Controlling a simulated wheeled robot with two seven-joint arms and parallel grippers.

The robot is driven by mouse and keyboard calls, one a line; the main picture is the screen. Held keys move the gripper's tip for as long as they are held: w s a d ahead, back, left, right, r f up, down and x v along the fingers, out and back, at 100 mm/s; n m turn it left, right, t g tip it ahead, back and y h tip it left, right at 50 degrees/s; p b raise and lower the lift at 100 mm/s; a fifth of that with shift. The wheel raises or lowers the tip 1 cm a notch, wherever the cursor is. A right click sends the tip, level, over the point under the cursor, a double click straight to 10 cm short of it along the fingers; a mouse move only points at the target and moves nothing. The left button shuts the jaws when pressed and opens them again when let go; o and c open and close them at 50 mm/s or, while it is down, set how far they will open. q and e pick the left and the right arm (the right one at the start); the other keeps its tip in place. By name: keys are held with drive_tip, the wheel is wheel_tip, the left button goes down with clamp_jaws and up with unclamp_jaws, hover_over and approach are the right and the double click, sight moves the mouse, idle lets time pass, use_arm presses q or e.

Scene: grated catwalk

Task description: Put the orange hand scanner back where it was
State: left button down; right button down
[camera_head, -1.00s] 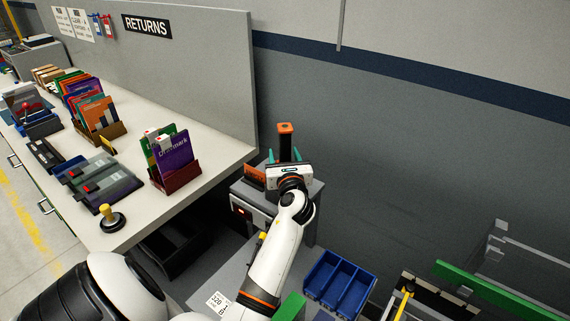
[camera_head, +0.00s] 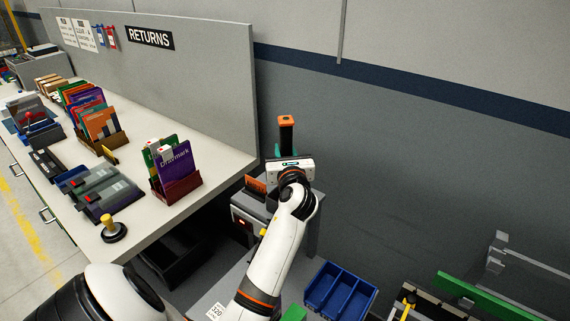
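The orange hand scanner (camera_head: 286,135) stands upright, dark-bodied with an orange top, above the small grey cabinet against the wall. My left gripper (camera_head: 286,153) is at its lower part, with teal fingertips close in on both sides of it. The gripper looks shut on the scanner. The white gripper body and wrist hide the scanner's lower end and what is under it, so I cannot tell whether it touches anything. My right gripper is not in view.
The grey cabinet (camera_head: 246,211) has an orange item (camera_head: 255,186) on its left side. The returns bench (camera_head: 150,222), with books and devices, is at left. A blue divided bin (camera_head: 340,291) is below right. A grey wall stands close behind.

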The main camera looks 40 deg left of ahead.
sight(284, 138)
use_arm(q)
wheel_tip(284, 138, up, 3)
drive_tip(key=shift+r, duration=0.2)
drive_tip(key=shift+a+r, duration=0.1)
drive_tip(key=shift+r, duration=0.1)
drive_tip(key=f+n+g+y+b, duration=0.1)
drive_tip(key=g+b, duration=0.1)
drive_tip(key=a+f+n+g+y+b, duration=0.1)
drive_tip(key=f+n+g+b, duration=0.1)
drive_tip(key=f+n+g+y+b, duration=0.1)
drive_tip(key=f+g+b, duration=0.1)
drive_tip(key=shift+a+f+b, duration=0.1)
drive_tip(key=shift+a+b, duration=0.25)
drive_tip(key=shift+a, duration=0.05)
drive_tip(key=n+g+b, duration=0.2)
drive_tip(key=g, duration=0.1)
drive_tip(key=s+d+f+n+g+y+b, duration=0.1)
drive_tip(key=n+g+b, duration=0.1)
drive_tip(key=shift+f, duration=0.1)
drive_tip(key=shift+s+d+r+n+g+b, duration=0.15)
drive_tip(key=shift+d+n+g+b, duration=0.1)
drive_tip(key=shift+g, duration=0.3)
drive_tip(key=shift+s+d+r+n+g+b, duration=0.1)
drive_tip(key=shift+d+n+g+b, duration=0.15)
drive_tip(key=shift+g, duration=0.3)
wheel_tip(284, 138, down, 7)
drive_tip(key=b, duration=0.8)
drive_tip(key=shift+r+b, duration=0.15)
drive_tip(key=shift+b, duration=0.2)
drive_tip(key=shift+f, duration=0.4)
